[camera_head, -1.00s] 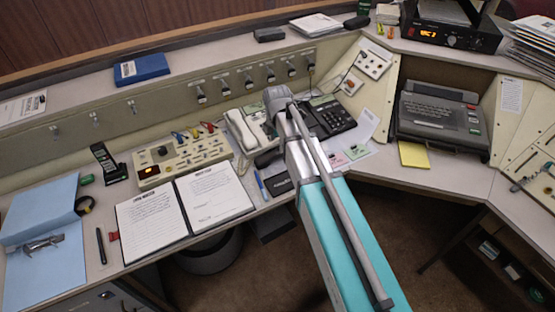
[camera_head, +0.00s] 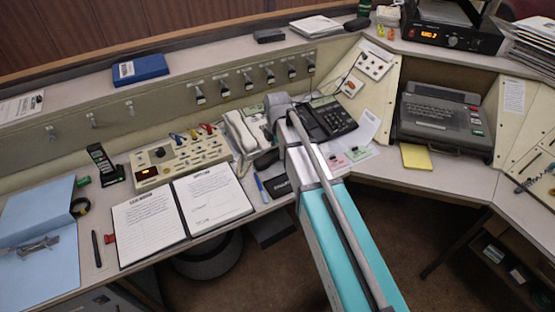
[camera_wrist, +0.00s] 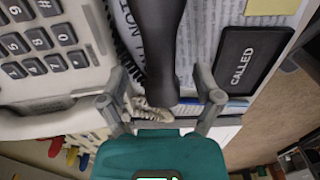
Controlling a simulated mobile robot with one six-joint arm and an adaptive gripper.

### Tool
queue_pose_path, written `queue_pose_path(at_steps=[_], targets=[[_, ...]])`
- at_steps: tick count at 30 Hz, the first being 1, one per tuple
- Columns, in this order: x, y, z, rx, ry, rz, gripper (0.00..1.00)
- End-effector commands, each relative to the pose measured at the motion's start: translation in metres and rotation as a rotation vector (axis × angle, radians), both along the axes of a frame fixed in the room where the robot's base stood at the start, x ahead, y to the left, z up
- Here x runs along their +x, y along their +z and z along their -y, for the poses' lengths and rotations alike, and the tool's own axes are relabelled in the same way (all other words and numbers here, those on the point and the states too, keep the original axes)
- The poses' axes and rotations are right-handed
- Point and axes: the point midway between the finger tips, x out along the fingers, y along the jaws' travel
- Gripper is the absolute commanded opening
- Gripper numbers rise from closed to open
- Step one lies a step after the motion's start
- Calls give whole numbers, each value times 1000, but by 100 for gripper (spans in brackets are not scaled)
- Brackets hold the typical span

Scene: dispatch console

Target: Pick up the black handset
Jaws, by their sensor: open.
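A long black handset (camera_wrist: 158,42) lies between the beige keypad phone and a black plate in the wrist view. Its near end lies between the two fingers of my gripper (camera_wrist: 158,72). The fingers are apart, one on each side, and I see no grip on it. A small black end, probably the same handset (camera_head: 266,160), shows in the head view beside my arm, which hides the rest. My gripper is hidden in the head view.
The beige phone (camera_wrist: 45,50) is close on the left, with a pale coiled cord (camera_wrist: 150,108) near the fingers. The black "CALLED" plate (camera_wrist: 245,60) is close on the right. A black desk phone (camera_head: 328,118) and an open binder (camera_head: 212,195) flank my arm.

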Motion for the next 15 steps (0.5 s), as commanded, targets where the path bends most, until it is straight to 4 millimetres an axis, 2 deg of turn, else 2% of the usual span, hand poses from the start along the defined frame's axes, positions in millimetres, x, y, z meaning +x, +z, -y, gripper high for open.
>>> queue_pose_path(at_steps=[1,6,15], targets=[[0,-8,0,0,0,0,83],[0,-21,1,0,0,0,83],[0,-36,1,0,0,0,83]])
